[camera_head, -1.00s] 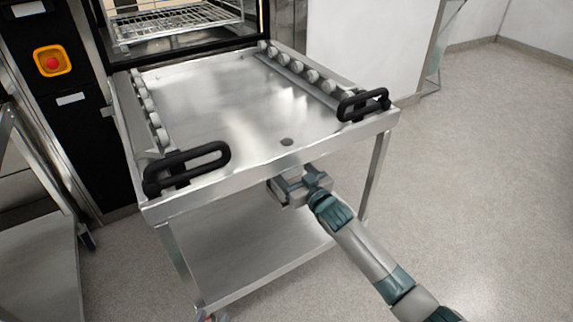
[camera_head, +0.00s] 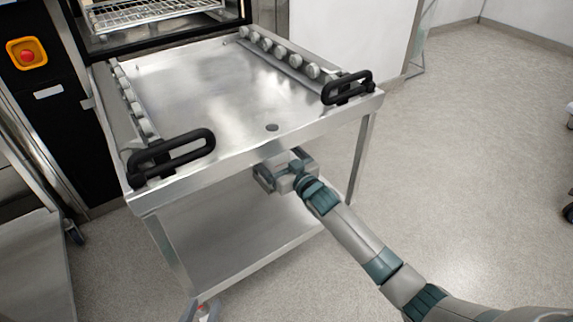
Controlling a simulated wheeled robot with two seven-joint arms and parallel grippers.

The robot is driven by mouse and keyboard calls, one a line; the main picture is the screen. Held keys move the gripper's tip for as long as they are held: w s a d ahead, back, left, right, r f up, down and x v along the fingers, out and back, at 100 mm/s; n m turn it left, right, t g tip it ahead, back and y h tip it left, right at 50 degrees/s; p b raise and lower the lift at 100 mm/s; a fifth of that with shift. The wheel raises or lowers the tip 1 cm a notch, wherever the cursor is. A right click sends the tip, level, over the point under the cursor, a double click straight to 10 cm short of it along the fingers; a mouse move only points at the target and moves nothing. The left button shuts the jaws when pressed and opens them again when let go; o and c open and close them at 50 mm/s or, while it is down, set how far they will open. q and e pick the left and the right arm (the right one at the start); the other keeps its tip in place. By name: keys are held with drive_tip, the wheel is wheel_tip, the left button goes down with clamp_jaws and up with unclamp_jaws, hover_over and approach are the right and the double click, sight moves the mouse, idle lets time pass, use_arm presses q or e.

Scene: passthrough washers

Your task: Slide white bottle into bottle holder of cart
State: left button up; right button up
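The steel cart (camera_head: 190,85) stands at left centre, with a flat top, a lower shelf (camera_head: 235,225) and two black handles (camera_head: 172,152) on its near edge. I cannot make out a white bottle or a bottle holder.
Rows of rollers (camera_head: 280,52) line both sides of the cart top. A dark machine with a wire rack (camera_head: 150,14) and a red button (camera_head: 27,55) stands behind. Another steel cart (camera_head: 30,262) is at far left. The floor (camera_head: 465,130) to the right is mostly open.

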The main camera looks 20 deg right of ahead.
use_arm(q)
drive_tip(key=s+a+f+g+y+p, duration=0.2)
drive_tip(key=s+a+f+g, duration=0.2)
drive_tip(key=f, duration=0.5)
drive_tip(key=shift+s+f+g, duration=0.4)
drive_tip(key=shift+s+g, duration=0.5)
drive_tip(key=shift+g, duration=0.3)
use_arm(e)
drive_tip(key=v, duration=1.7)
drive_tip(key=shift+s, duration=0.2)
